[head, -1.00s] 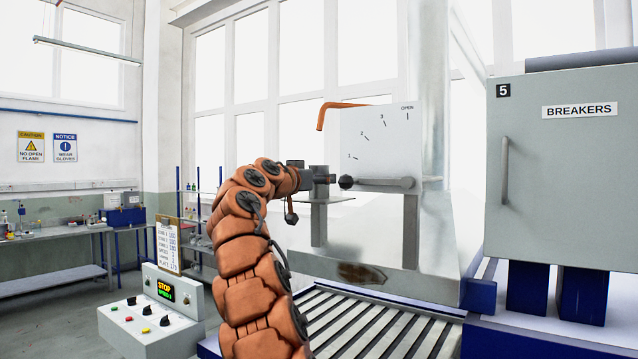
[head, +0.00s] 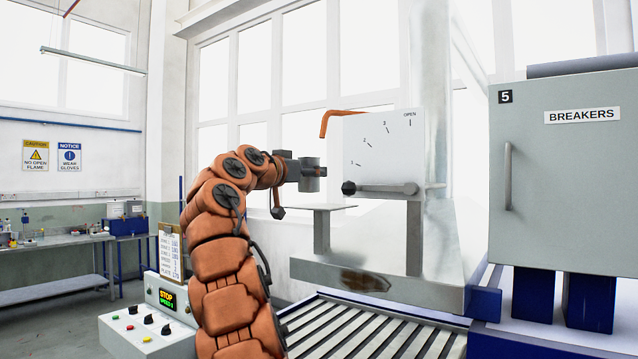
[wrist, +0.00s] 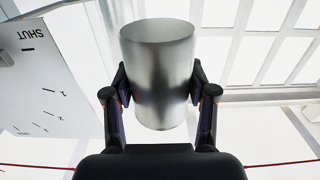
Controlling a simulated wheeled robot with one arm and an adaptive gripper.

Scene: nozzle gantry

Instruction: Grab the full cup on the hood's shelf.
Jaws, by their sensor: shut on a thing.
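My gripper (head: 301,170) is shut on a plain grey metal cup (head: 313,182), raised above the hood's shelf (head: 325,208) with a clear gap below. In the wrist view my gripper (wrist: 158,92) has one finger on each side of the cup (wrist: 157,65), near mid-height. The cup looks upright. Its rim shows, but I cannot tell how full it is. The shelf is a thin plate on a post, and its visible top is bare.
A white dial panel (head: 376,140) with a lever (head: 385,188) stands just right of the cup. An orange bent pipe (head: 326,122) hangs above. A roller conveyor (head: 350,330) lies below, a breaker cabinet (head: 560,190) at right, and a control box (head: 148,328) at lower left.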

